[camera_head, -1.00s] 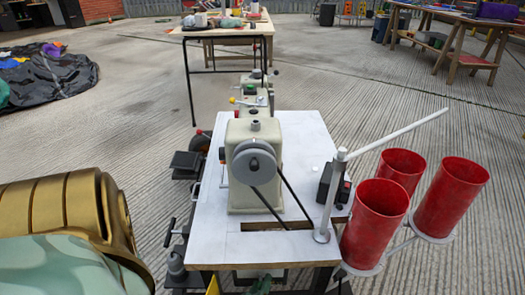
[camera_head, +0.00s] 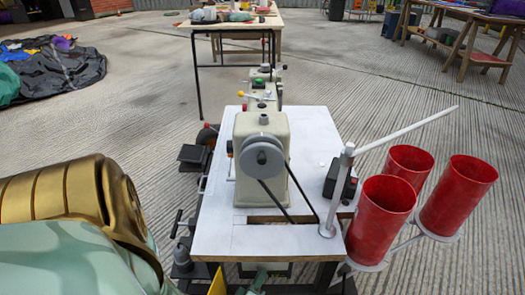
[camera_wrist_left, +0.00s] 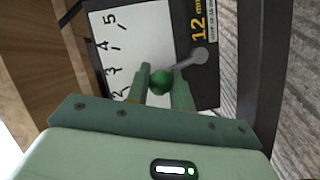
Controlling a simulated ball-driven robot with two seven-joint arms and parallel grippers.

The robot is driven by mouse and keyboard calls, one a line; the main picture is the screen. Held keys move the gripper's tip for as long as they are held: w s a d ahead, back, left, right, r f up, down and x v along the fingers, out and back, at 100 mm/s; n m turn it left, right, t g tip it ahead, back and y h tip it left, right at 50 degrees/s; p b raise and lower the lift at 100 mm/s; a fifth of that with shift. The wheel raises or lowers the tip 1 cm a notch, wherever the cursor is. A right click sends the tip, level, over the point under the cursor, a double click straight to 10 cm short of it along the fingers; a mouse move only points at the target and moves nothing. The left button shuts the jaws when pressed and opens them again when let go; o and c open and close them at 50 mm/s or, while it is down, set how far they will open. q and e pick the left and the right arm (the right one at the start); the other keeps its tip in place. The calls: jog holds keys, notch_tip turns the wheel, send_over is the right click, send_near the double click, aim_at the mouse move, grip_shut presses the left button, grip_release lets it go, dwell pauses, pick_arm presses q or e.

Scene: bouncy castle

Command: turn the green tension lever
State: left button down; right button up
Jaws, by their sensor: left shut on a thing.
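The green tension lever (camera_wrist_left: 161,81) shows in the left wrist view as a round green knob, with a grey arm running to a pivot at its upper right. My left gripper (camera_wrist_left: 162,83) is shut on the knob, one finger on each side. Behind the lever is a white scale plate (camera_wrist_left: 145,35) with black numbers, 2 to 5 in sight. In the head view, only a small green part of my left gripper (camera_head: 256,279) shows below the near edge of the machine table. The lever is hidden there. My right gripper is in neither view.
A cream sewing machine (camera_head: 262,160) stands on a white-topped table (camera_head: 215,235). Red cups (camera_head: 380,215) and a slanted grey rod (camera_head: 405,130) are at its right. Concrete floor is open around the table.

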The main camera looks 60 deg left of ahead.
pick_arm(q)
jog(key=shift+a, duration=0.15)
jog(key=c, duration=1.2)
grip_release()
jog(key=shift+f, duration=0.1)
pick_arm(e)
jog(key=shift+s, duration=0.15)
pick_arm(q)
jog(key=shift+s, duration=0.2)
jog(key=p+v, duration=0.2)
jog(key=v, duration=0.9)
jog(key=shift+s+d, duration=0.25)
jog(key=shift+d, duration=0.05)
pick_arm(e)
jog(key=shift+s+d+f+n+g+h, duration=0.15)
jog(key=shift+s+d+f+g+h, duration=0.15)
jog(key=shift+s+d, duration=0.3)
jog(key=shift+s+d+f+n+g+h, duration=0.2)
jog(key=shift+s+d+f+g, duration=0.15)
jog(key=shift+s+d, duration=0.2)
